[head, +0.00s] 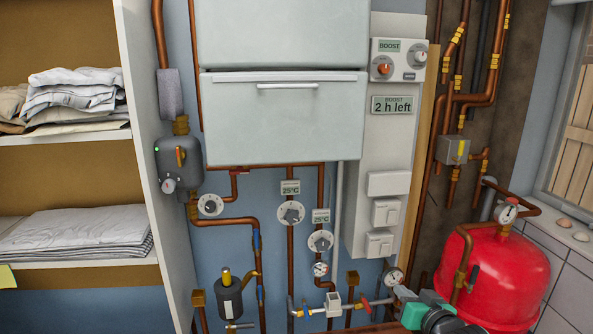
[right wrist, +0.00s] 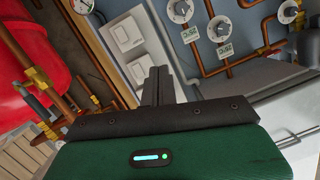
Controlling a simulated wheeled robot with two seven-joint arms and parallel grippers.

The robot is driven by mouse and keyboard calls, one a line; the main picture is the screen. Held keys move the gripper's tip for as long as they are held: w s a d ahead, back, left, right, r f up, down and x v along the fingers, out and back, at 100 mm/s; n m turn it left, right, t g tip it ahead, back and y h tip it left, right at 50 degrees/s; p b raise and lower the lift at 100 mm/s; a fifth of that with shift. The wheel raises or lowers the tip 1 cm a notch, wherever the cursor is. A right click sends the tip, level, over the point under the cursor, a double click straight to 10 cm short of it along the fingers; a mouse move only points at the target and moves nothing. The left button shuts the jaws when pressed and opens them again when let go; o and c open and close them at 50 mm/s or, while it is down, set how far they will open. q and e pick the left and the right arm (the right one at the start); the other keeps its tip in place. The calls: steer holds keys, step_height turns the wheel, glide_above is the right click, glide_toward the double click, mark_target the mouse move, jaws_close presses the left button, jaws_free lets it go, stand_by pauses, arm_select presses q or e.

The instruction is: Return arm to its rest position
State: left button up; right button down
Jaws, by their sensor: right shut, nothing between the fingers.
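My right gripper (right wrist: 158,76) shows in the right wrist view. Its dark fingers are together and empty, in front of its green body with a lit strip. The fingers appear clear of the wall fittings behind them, though the exact distance cannot be judged. My left gripper is not in view. A boost control panel (head: 399,60) is on the wall in the head view, with an orange-marked knob.
Copper pipes and dials (head: 291,213) cover the lower wall. Shelves with folded linen (head: 75,95) are at the left. White switches (head: 379,243) sit below the display.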

steer(key=s+f+n+g+h, duration=0.1)
steer(key=s+f+g, duration=0.3)
steer(key=s+f, duration=0.55)
steer(key=s+a+f+n+g+h, duration=0.1)
steer(key=s+f+g, duration=0.3)
steer(key=s, duration=1)
steer(key=s+f+n+g+h, duration=0.1)
steer(key=s+f+g, duration=0.2)
steer(key=s+f, duration=0.7)
steer(key=s+f+g+b, duration=0.1)
steer(key=s+f+g, duration=0.15)
steer(key=f, duration=2.95)
steer(key=s+d+f, duration=0.3)
steer(key=s+f, duration=1.5)
steer(key=s, duration=0.1)
steer(key=shift+s+f+b, duration=0.3)
steer(key=shift+b, duration=0.05)
